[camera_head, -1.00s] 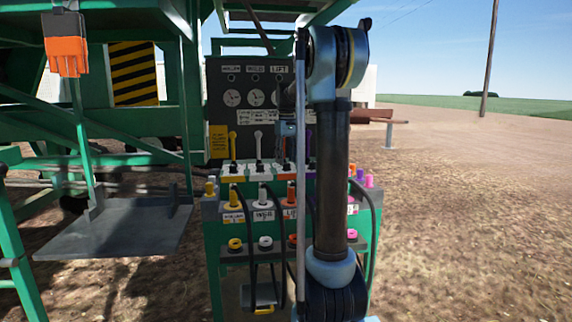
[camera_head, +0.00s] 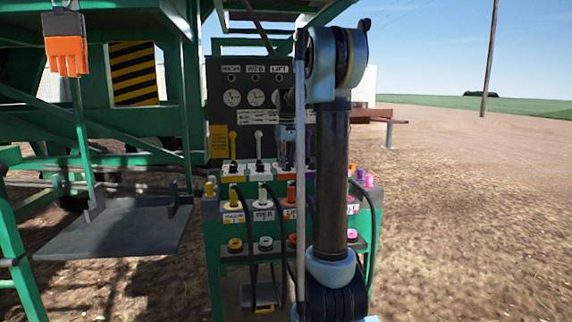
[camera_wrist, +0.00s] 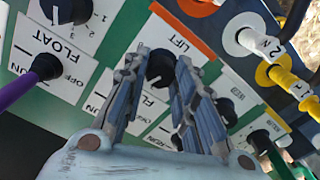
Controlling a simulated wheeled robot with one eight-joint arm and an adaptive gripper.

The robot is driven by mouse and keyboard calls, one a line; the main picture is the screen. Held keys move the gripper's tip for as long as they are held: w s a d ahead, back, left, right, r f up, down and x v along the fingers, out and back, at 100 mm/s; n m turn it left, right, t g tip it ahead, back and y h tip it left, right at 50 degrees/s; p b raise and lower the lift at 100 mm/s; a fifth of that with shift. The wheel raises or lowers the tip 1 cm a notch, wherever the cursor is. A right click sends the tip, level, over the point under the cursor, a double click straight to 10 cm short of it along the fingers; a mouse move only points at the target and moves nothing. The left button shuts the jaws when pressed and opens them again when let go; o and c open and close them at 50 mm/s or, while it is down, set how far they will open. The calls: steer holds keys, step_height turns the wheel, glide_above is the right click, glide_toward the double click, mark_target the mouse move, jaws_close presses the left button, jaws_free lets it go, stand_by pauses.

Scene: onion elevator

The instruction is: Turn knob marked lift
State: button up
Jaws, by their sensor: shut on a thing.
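The black knob (camera_wrist: 160,70) below the orange strip and the word LIFT sits between my fingers in the wrist view. My gripper (camera_wrist: 162,60) is shut on this knob, one finger on each side. The fingers partly cover the label around the knob. In the head view, my gripper (camera_head: 287,134) is a small blue shape in front of the control panel (camera_head: 226,120), partly behind my arm. The knob cannot be made out in the head view.
White (camera_wrist: 255,42) and yellow (camera_wrist: 280,73) plugs lie at the upper right. Levers (camera_head: 232,145) stand below the gauges.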

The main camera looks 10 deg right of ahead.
steer(key=shift+m, duration=0.3)
steer(key=m, duration=0.3)
steer(key=shift+m, duration=0.3)
steer(key=shift+d+m, duration=0.1)
steer(key=shift+m, duration=1.7)
steer(key=o, duration=1.1)
steer(key=shift+c, duration=0.2)
steer(key=shift+r, duration=0.1)
step_height(320, 180, up, 12)
